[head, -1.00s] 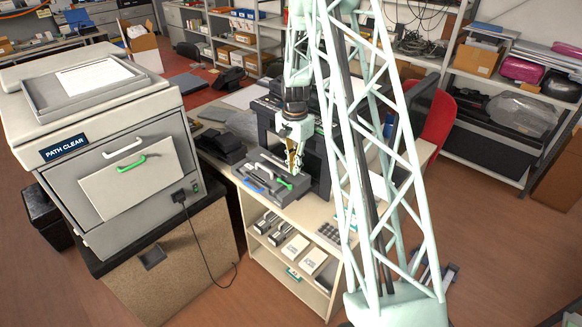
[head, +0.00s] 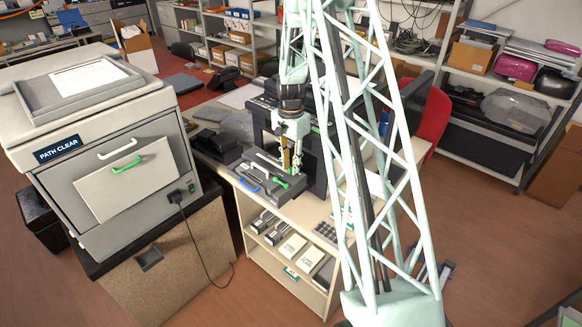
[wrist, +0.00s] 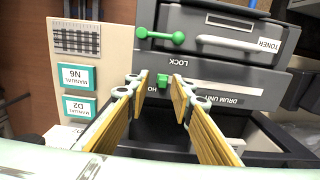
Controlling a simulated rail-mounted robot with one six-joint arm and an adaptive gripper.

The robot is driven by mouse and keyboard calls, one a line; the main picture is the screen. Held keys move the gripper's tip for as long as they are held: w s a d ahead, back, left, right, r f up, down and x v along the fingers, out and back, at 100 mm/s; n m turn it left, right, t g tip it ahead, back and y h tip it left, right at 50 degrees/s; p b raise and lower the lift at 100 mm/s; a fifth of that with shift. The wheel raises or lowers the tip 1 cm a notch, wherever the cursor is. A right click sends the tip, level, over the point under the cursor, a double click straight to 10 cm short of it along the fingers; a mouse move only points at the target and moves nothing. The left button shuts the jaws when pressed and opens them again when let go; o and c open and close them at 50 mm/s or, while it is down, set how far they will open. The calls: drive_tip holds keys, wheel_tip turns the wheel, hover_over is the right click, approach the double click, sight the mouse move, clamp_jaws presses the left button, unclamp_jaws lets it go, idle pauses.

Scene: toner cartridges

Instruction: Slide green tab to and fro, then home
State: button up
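The green tab (wrist: 163,80) is a small block on the front of a grey unit (wrist: 215,78) marked DRUM UNIT. It sits in a slot below the word LOCK, with part of a label beginning HO beside it. My gripper (wrist: 161,82) is open, its two yellow-padded fingers on either side of the tab with a gap showing at each side. Whether the tips reach its depth I cannot tell.
A green lever (wrist: 160,36) and a pale bar (wrist: 227,43) lie above the tab. A dark open recess (wrist: 165,130) lies below it. In the head view a large printer (head: 95,150) stands left and a dark machine (head: 315,165) close behind my gripper.

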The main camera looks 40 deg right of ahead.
sight(290, 168)
wheel_tip(290, 168, up, 11)
drive_tip(key=shift+r, duration=0.15)
idle(0.6)
idle(0.6)
drive_tip(key=s+a+r+n+t+b, duration=0.15)
drive_tip(key=s+a+r+n, duration=0.25)
drive_tip(key=s+a+r, duration=0.6)
drive_tip(key=s+a+r+n+t+b, duration=0.1)
drive_tip(key=s+a+r+n+b, duration=0.4)
drive_tip(key=a+r, duration=0.75)
drive_tip(key=s+a+n+b, duration=0.1)
drive_tip(key=s+a+n, duration=0.2)
drive_tip(key=s+a, duration=0.4)
drive_tip(key=s+a+n+t+b, duration=0.1)
drive_tip(key=s+a+n, duration=0.3)
drive_tip(key=s, duration=1.7)
drive_tip(key=shift+s+a+b, duration=0.4)
drive_tip(key=shift+a, duration=1.15)
